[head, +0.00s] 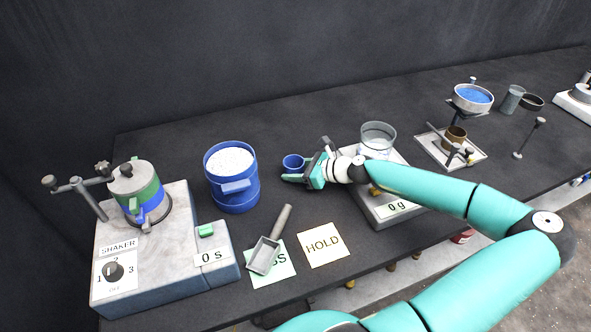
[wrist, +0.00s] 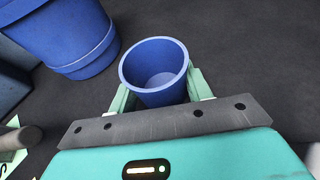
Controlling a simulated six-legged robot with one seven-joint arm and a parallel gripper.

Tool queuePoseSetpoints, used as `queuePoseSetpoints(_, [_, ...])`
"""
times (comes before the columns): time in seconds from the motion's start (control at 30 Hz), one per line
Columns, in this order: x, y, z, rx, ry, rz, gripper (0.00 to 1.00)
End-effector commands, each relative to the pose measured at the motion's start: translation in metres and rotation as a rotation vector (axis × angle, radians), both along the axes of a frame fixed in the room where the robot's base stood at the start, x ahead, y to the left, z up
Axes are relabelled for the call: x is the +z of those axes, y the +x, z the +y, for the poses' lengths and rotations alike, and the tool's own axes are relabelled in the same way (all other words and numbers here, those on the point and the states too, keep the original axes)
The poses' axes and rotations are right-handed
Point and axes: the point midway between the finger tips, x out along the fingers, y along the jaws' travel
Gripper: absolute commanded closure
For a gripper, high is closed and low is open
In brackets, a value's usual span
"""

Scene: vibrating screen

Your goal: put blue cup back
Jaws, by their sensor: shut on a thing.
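The small blue cup (head: 293,162) is held upright between the fingers of my gripper (head: 300,177) in the head view. In the wrist view the cup (wrist: 155,70) looks empty, and my gripper's pale green fingers (wrist: 158,90) are shut on its two sides. The cup is over the dark bench, to the right of a large blue bucket of white granules (head: 231,178). I cannot tell whether the cup's base touches the bench. The bucket also shows in the wrist view (wrist: 62,32), at upper left, apart from the cup.
A scale (head: 377,212) reading 0 g with a glass beaker (head: 377,137) stands right of my gripper. A shaker (head: 160,255) with stacked sieves is at left. A scoop (head: 268,247) lies on a card near a HOLD card (head: 323,246). Bench behind the cup is clear.

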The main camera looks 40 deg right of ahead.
Motion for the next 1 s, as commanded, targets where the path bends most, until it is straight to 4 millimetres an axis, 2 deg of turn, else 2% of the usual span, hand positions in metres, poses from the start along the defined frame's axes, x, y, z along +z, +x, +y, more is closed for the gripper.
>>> queuePoseSetpoints(0.07, [-0.002, 0.0, 0.0, 0.0, 0.001, 0.0, 0.73])
queuePoseSetpoints(0.1, [-0.002, 0.0, 0.0, 0.0, 0.0, 0.0, 0.47])
queuePoseSetpoints(0.2, [-0.002, 0.0, 0.0, 0.0, 0.0, 0.0, 0.29])
queuePoseSetpoints(0.57, [0.002, -0.001, -0.001, -0.001, -0.001, -0.001, 0.29])
queuePoseSetpoints(0.77, [0.012, -0.024, -0.016, -0.006, -0.002, 0.0, 0.29])
queuePoseSetpoints(1.0, [0.032, -0.067, -0.04, -0.005, -0.003, 0.002, 0.29])
